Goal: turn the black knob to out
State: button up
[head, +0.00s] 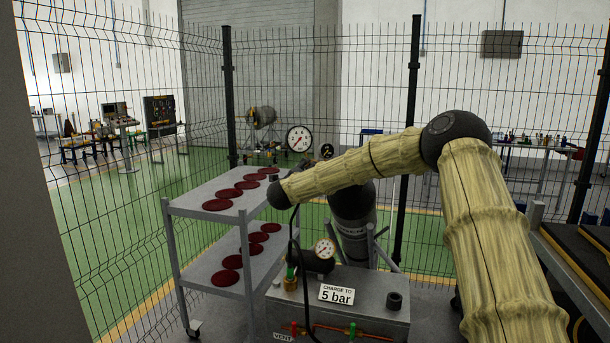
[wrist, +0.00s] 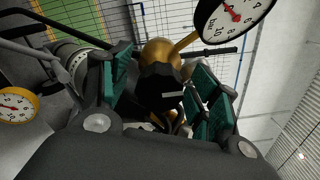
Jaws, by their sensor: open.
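The black knob (wrist: 158,88) is in the middle of the wrist view, with a short white mark on its face. It sits in front of a rounded brass body (wrist: 160,52). My gripper (wrist: 165,82) is open, with one green-padded finger on each side of the knob. A gap shows between the pads and the knob, so I see no firm contact. A white-faced gauge (wrist: 234,14) on a brass stem stands beside it; a gauge also shows in the head view (head: 299,138). In the head view my gripper is not clearly visible behind my arm. Lettering around the knob is not readable.
A grey cylinder (head: 355,238) stands behind a grey box (head: 375,290) with a "CHARGE TO 5 bar" sign (head: 337,294) and a smaller gauge (head: 324,249). A two-shelf trolley (head: 205,190) with dark red discs is at left. A wire fence (head: 100,210) runs behind.

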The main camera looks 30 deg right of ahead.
jog(key=v, duration=1.2)
jog(key=shift+d, duration=0.1)
